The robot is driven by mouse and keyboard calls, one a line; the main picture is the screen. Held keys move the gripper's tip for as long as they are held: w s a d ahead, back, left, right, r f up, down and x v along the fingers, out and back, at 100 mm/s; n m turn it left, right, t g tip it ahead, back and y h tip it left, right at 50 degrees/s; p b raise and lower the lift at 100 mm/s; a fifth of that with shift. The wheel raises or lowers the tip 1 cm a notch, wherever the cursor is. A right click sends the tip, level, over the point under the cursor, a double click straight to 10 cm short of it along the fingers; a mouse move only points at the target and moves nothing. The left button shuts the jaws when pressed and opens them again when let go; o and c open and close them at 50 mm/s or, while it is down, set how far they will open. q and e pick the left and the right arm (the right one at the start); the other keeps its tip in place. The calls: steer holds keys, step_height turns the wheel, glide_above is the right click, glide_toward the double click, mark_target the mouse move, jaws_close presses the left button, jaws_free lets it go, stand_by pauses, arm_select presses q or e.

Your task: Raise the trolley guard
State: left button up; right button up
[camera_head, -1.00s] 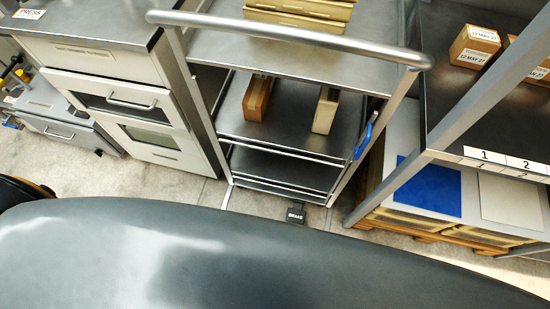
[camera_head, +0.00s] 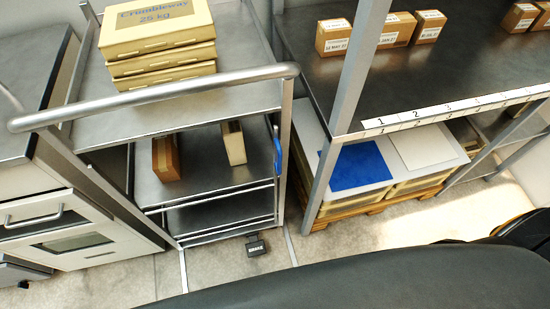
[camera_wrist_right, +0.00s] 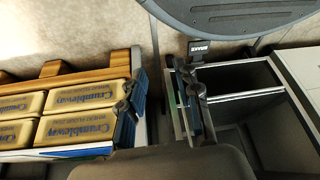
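The steel trolley (camera_head: 190,112) stands at the left of the head view, with a round push bar across its front top. Thin bright rails (camera_head: 222,191) cross its front low down; I cannot tell for sure which part is the guard. A blue handle (camera_head: 277,152) is on its right front post. A black brake pedal (camera_head: 255,247) is at its foot and also shows in the right wrist view (camera_wrist_right: 199,47). My right gripper (camera_wrist_right: 160,78) is open, its fingers wide apart and seemingly empty, between the trolley and the pallet goods. My left gripper is not in view.
Yellowish Crumbleway packs (camera_head: 160,50) lie on the trolley top; two boxes stand on its shelf. A pallet (camera_head: 372,202) with a blue sheet (camera_head: 358,166) stands right of it, under a numbered shelf (camera_head: 445,70). A cabinet (camera_head: 60,235) is close on the left.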

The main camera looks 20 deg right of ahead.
steer(key=w+a+r+t, duration=0.35)
steer(key=w+r, duration=0.25)
steer(key=r, duration=0.3)
steer(key=t+y, duration=0.2)
steer(key=t, duration=0.7)
glide_toward(281, 161)
steer(key=w, duration=0.3)
steer(key=w+a+p, duration=0.1)
steer(key=w, duration=0.3)
steer(key=w+a+p, duration=0.1)
steer(key=w, duration=0.2)
steer(key=shift+w+f, duration=0.15)
steer(key=shift+w, duration=0.05)
jaws_close()
